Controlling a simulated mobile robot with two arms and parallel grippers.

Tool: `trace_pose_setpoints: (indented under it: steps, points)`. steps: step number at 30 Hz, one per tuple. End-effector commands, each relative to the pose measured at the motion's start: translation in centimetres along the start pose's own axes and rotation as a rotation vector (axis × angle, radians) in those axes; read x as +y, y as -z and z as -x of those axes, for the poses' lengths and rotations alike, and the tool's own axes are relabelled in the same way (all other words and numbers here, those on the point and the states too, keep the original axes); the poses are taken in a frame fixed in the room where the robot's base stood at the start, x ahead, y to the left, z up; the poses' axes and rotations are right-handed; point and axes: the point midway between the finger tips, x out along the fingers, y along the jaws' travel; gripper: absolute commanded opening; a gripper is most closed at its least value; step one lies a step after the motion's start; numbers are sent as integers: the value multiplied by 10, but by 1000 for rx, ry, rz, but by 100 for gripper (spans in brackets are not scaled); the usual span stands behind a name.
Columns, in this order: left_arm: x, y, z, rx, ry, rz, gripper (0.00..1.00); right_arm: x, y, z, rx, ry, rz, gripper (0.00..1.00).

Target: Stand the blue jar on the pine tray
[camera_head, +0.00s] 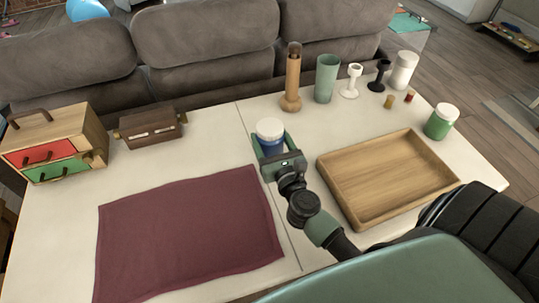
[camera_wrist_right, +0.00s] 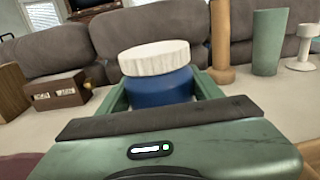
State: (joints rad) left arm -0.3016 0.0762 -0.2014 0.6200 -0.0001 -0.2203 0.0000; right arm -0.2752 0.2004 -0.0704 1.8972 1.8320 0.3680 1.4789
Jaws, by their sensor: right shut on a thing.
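The blue jar (camera_head: 270,143) has a white lid and is upright between the fingers of my right gripper (camera_head: 270,147). In the right wrist view the jar (camera_wrist_right: 158,88) sits between the two green fingers, and my right gripper (camera_wrist_right: 160,95) is shut on it. I cannot tell whether the jar's base touches the table. The pine tray (camera_head: 440,186) is a shallow, empty wooden tray to the right of the gripper. My left gripper does not show in either view.
A green jar with a white lid (camera_head: 441,121) stands beyond the tray's right corner. A wooden pepper mill (camera_head: 291,80), green tumbler (camera_head: 327,80) and candle holders (camera_head: 351,80) stand along the back. A maroon cloth (camera_head: 190,235) lies left. A small drawer chest (camera_head: 60,143) and brown box (camera_head: 151,128) stand farther left.

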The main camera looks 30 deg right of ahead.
Motion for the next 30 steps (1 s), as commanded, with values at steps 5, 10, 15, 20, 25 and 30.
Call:
trace_pose_setpoints:
  steps: [5,10,15,20,25,30]
  points:
    - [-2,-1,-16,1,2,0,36,0,22,0,-1,0,2,16]
    - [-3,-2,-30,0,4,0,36,0,44,0,-1,-1,1,16]
    - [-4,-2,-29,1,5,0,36,0,44,0,-3,-1,1,16]
    - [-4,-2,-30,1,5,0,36,0,44,0,-2,-1,1,16]
    - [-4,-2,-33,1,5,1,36,0,48,0,-1,-1,1,76]
    - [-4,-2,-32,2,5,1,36,0,48,0,0,-1,1,87]
